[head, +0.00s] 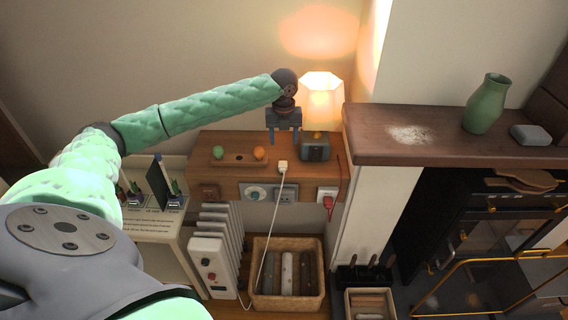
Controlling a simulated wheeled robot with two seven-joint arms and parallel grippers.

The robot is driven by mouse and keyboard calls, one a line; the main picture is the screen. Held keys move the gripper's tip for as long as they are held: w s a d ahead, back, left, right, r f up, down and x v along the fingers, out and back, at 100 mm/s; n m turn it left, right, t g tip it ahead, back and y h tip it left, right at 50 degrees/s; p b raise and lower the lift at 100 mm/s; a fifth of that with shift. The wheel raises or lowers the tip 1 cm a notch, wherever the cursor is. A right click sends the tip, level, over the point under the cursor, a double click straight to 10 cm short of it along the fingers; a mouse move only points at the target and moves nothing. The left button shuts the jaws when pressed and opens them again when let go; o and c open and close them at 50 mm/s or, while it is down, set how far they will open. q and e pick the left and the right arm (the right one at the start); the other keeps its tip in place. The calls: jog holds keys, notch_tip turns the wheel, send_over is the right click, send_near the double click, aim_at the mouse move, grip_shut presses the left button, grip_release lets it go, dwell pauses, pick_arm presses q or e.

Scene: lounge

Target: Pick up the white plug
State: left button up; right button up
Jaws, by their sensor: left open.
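The white plug (282,166) sits at the front edge of the wooden shelf top (222,175). Its white cable (272,222) hangs down over the front of the shelf towards the basket. My left arm reaches in from the left. My left gripper (284,141) points down, open and empty, with its two fingers apart. In the picture it is just above the plug, towards the back of the shelf, and not touching it. My right gripper is not in view.
A lit lamp (321,100) and a grey box (316,148) stand right of the gripper. A wooden tray (239,160) with small balls lies to its left. Sockets and a red plug (328,203) are on the shelf front. A wicker basket (288,301) and white radiator (211,262) stand below.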

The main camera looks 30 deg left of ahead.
pick_arm(q)
jog(key=m+p, duration=0.1)
jog(key=p, duration=0.2)
send_over(283, 164)
jog(key=f, duration=0.6)
jog(key=shift+s+d+f, duration=0.1)
jog(key=shift+d+f, duration=0.1)
jog(key=shift+f, duration=0.15)
jog(key=f+p, duration=0.2)
jog(key=f, duration=0.2)
jog(key=shift+a, duration=0.2)
jog(key=shift+f, duration=0.75)
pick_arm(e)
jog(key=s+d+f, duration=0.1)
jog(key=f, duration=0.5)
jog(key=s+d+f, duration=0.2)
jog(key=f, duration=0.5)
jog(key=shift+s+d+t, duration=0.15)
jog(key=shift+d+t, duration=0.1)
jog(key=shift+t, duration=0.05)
pick_arm(q)
jog(key=c, duration=1)
jog(key=shift+c, duration=0.3)
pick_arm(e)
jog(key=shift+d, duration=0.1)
pick_arm(q)
jog(key=shift+r, duration=0.1)
